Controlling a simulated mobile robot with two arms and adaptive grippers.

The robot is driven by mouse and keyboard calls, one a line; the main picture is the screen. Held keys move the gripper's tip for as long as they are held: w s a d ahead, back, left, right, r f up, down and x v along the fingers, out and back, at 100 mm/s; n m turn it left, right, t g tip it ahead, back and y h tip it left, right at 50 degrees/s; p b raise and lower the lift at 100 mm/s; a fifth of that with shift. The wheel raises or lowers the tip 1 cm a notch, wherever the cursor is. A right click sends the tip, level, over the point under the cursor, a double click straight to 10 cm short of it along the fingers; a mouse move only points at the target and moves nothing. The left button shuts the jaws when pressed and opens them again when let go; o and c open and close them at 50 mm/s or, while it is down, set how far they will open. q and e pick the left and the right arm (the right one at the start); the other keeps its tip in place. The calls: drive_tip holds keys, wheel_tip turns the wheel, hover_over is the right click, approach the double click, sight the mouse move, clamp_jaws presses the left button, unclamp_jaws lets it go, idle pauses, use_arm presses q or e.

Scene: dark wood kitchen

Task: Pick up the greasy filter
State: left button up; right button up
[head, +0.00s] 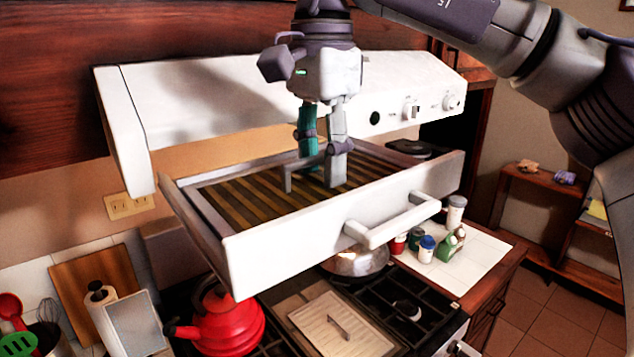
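The greasy filter (250,196), brown and yellow striped, lies in the white pulled-out drawer (290,250) of the range hood. A thin grey handle (287,178) stands up from the filter. My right gripper (324,172) points straight down over the filter, with its fingertips at the handle, one finger teal on its side and one grey. The fingers are close together, but whether they are closed on the handle cannot be made out. The filter lies flat in the drawer. My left gripper is not in view.
The white hood (230,100) is behind the drawer, and the drawer's front handle (392,222) sticks out. Below are a red kettle (225,325), a pale panel with a handle (325,335) on the stove, a pan (357,262) and several small jars at the right.

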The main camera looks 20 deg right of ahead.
drive_tip(key=shift+c, duration=0.3)
drive_tip(key=shift+a, duration=0.1)
clamp_jaws()
drive_tip(key=shift+r, duration=0.1)
